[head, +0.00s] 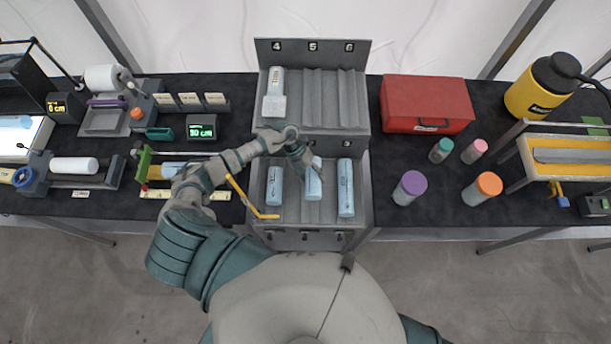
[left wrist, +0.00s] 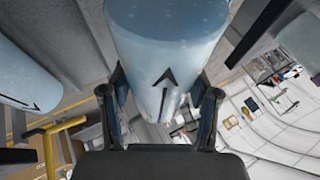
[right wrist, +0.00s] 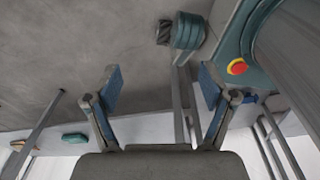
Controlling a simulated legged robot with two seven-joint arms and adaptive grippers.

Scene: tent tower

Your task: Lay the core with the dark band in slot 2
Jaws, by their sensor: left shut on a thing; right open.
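A pale blue-white core (head: 314,182) is in the middle column of the lower rack, below the label 2. My left gripper (head: 303,160) is shut on its upper end. In the left wrist view the held core (left wrist: 165,45) carries a black arrow and sits between both fingers. I cannot tell whether it rests on the slot floor, and I see no dark band on it. My right gripper (right wrist: 160,88) is open and empty over bare floor in the right wrist view.
Slots 5 and 6 (head: 333,100) are empty. A yellow bar (head: 246,196) crosses near the left core. A red box (head: 427,104) and capped jars (head: 410,188) stand right.

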